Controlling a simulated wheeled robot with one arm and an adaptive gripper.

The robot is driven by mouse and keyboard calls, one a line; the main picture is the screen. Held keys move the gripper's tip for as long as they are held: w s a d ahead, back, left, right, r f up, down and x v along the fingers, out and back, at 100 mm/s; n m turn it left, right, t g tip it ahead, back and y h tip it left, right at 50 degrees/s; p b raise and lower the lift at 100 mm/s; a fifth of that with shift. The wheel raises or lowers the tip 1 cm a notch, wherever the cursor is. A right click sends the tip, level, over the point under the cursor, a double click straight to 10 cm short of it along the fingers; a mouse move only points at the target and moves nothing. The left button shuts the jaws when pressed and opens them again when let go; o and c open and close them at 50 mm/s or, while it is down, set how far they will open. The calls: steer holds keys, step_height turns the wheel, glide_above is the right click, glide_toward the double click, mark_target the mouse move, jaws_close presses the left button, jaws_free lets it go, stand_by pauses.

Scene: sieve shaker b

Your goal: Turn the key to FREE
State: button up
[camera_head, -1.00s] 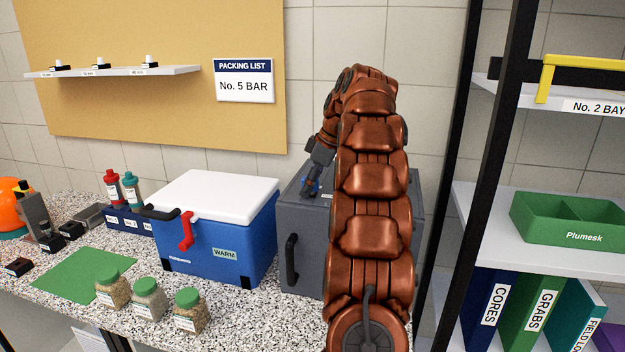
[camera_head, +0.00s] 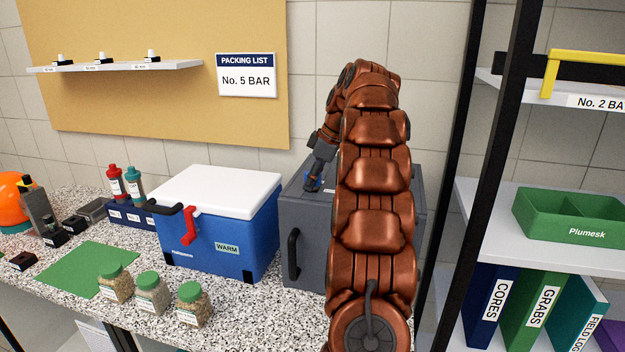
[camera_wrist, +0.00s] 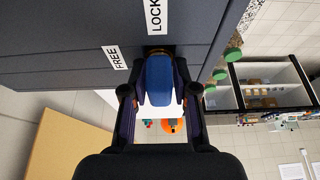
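A blue key (camera_wrist: 160,82) sticks out of the dark grey box (camera_wrist: 60,45) in the wrist view. My gripper (camera_wrist: 160,88) has one finger on each side of the key's head, and the pads appear to press on it. A white FREE label (camera_wrist: 115,57) is left of the key's base, and a white LOCK label (camera_wrist: 154,16) is above it. Which label the key points at is hard to tell. In the head view my gripper (camera_head: 312,184) is at the top of the grey box (camera_head: 304,240), left of my arm. The labels are mostly hidden or too small there.
A blue cooler (camera_head: 222,232) with a white lid and red latch stands left of the grey box. Several green-lidded jars (camera_head: 152,293) and a green mat (camera_head: 85,268) lie farther left. A shelf rack (camera_head: 505,150) stands close on the right.

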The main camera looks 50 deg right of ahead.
steer(key=o, duration=0.4)
steer(key=shift+c, duration=0.2)
steer(key=shift+r, duration=0.1)
steer(key=shift+s+d+r, duration=0.1)
steer(key=shift+s+r, duration=0.05)
steer(key=shift+r, duration=0.25)
steer(key=s+d, duration=0.2)
steer(key=s, duration=0.1)
steer(key=s+d, duration=0.1)
steer(key=s, duration=0.3)
steer(key=s+d, duration=0.2)
steer(key=s, duration=0.1)
steer(key=shift+s+d, duration=0.3)
steer(key=shift+s, duration=0.1)
